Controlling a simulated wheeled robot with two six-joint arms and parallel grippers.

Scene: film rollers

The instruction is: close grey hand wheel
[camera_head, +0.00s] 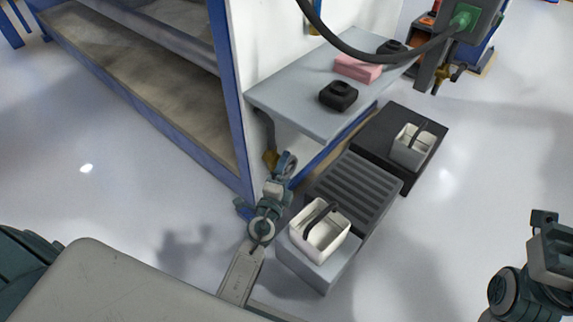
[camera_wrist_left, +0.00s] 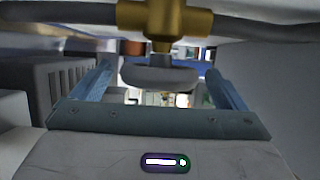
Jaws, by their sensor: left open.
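A grey hand wheel (camera_wrist_left: 160,77) hangs below a brass valve (camera_wrist_left: 165,20) on a dark hose in the left wrist view. My left gripper (camera_wrist_left: 160,92) is open, with one finger on each side of the wheel and gaps between them. In the head view the brass valve (camera_head: 270,159) is beside the bench's blue post, and my left gripper (camera_head: 281,175) is just below it. The wheel is hard to separate from the fingers there. My right arm is at the lower right, far from the valve; its jaw state is unclear.
A grey shelf (camera_head: 290,105) juts out above the valve, with a black block (camera_head: 338,95) and a pink block (camera_head: 358,68) on it. A white basket (camera_head: 322,240) stands right of my left arm. Another brass valve (camera_head: 443,77) hangs at upper right.

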